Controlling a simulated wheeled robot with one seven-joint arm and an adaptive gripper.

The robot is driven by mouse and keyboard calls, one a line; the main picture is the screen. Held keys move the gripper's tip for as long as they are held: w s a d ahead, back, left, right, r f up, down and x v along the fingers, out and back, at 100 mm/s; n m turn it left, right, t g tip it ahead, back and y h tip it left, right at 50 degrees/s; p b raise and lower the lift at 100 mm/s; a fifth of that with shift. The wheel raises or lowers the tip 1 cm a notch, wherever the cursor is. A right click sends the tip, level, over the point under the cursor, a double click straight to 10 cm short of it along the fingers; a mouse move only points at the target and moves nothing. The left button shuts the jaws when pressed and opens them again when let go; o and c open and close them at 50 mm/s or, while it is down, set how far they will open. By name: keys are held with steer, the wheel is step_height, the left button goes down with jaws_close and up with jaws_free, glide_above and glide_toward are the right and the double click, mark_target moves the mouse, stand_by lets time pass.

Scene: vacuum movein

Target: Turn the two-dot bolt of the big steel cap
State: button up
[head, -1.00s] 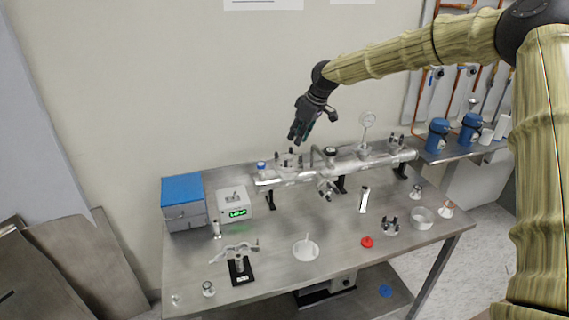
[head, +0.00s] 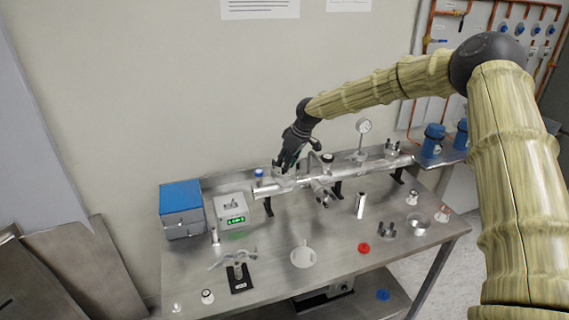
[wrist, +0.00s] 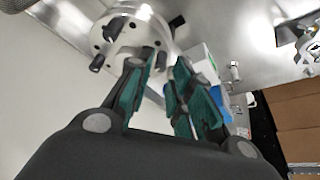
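The big steel cap (wrist: 150,25) is a round, shiny flange with several dark bolts standing around it, at the top of the wrist view. No dot marks are readable, so I cannot tell which bolt has two dots. In the head view the cap sits on the left part of the steel tube and is mostly hidden by my gripper (head: 286,163). In the wrist view my gripper (wrist: 162,66) has its green-padded fingers apart, with a gap between them. The tips overlap the cap's near edge; whether they touch a bolt cannot be told.
A blue-topped box (head: 181,197) and a display unit (head: 231,212) stand left. A red ring (head: 364,248) and loose parts lie on the front bench.

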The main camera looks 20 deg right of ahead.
steer(key=shift+x, duration=1.1)
steer(key=shift+c, duration=0.5)
jaws_close()
